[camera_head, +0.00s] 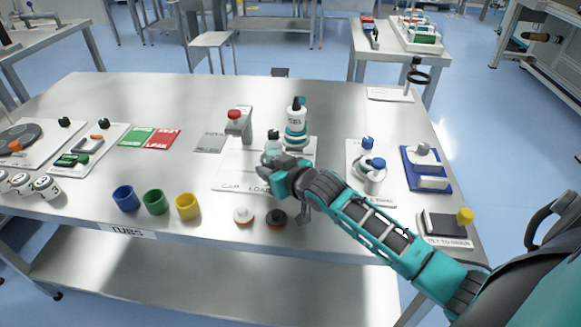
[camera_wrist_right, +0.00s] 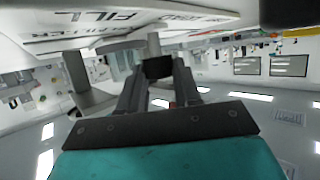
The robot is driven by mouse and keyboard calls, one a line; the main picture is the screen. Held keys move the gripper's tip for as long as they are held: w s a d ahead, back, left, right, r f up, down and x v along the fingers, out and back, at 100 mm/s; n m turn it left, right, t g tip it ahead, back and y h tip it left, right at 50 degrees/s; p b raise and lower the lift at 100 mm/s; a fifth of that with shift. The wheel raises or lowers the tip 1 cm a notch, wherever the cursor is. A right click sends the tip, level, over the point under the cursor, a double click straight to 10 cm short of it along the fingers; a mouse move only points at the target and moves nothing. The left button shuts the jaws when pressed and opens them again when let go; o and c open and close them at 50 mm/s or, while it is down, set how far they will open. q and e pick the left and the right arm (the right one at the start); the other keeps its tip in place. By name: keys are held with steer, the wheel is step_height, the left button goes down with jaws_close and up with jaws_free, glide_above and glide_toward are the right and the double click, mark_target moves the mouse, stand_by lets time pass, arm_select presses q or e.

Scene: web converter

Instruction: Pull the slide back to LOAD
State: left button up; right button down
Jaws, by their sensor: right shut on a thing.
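The white slide board (camera_head: 228,172) lies on the metal table, with "CAP" and "LOAD" lettering along its front edge. "FILL" lettering on a board (camera_wrist_right: 85,22) shows in the right wrist view. My right gripper (camera_head: 270,174) reaches over the board's front middle, near LOAD. In the wrist view my right gripper (camera_wrist_right: 157,78) is shut on a small dark handle (camera_wrist_right: 157,67), which appears to be the slide's. The slide itself is mostly hidden by the gripper. A clear jar (camera_head: 273,148) stands just behind the gripper. My left gripper is not in view.
A red-topped grey press (camera_head: 236,122) and a gel bottle (camera_head: 296,120) stand behind. Blue (camera_head: 125,198), green (camera_head: 155,202) and yellow (camera_head: 188,206) tubs stand front left. Two round caps, white (camera_head: 243,215) and dark (camera_head: 276,218), lie in front. A blue fixture (camera_head: 425,170) stands right.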

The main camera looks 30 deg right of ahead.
steer(key=shift+w+a, duration=0.6)
steer(key=shift+a, duration=0.1)
steer(key=c, duration=0.8)
jaws_free()
steer(key=shift+s, duration=0.15)
steer(key=p+v, duration=0.1)
steer(key=v, duration=1.1)
steer(key=shift+s+r+p, duration=0.2)
steer(key=shift+s+p, duration=0.15)
steer(key=shift+p, duration=0.05)
